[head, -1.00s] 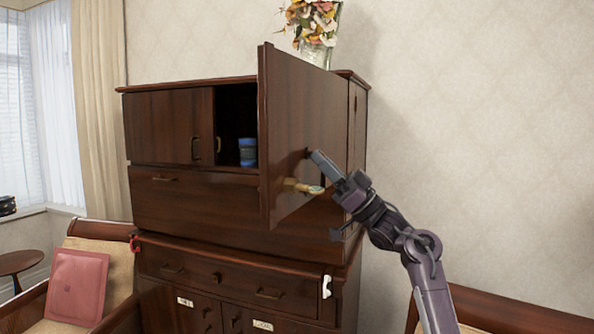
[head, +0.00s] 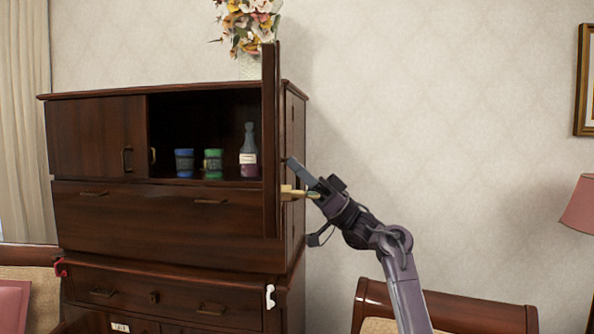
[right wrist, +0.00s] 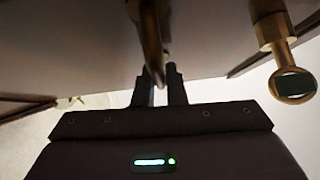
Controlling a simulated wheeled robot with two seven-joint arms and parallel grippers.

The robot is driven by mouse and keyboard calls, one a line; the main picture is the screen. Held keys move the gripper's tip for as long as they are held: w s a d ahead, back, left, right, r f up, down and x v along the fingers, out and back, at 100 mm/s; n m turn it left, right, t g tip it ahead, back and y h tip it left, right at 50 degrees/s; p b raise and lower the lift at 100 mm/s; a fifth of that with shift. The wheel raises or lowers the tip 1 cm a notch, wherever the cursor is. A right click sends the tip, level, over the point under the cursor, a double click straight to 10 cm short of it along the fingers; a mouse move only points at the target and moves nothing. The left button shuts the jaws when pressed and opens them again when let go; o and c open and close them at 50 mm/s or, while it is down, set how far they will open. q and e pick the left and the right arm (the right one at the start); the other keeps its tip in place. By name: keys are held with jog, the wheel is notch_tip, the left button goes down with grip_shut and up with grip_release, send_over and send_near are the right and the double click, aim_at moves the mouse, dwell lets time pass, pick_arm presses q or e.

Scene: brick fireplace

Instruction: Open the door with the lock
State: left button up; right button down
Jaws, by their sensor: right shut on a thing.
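The dark wooden door (head: 270,130) at the cabinet's upper right stands swung out and shows almost edge-on in the head view. My right gripper (head: 291,178) is at its outer face, shut on the brass handle (right wrist: 150,35), which passes between the fingertips in the right wrist view. The brass lock piece (head: 296,193) sticks out of the door beside the gripper. In the right wrist view the lock (right wrist: 283,45) is right of the fingers, apart from them, with a dark face at its end. My left gripper is not in view.
The cabinet (head: 165,230) holds a blue jar (head: 184,163), a green jar (head: 213,163) and a bottle (head: 249,155) in the opened compartment. A flower vase (head: 249,65) stands on top. A wooden chair (head: 450,310) is at lower right. The wall side is clear.

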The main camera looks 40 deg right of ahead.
jog(key=c, duration=1.5)
grip_release()
jog(key=shift+a, duration=0.15)
jog(key=b+v, duration=0.3)
jog(key=v, duration=0.5)
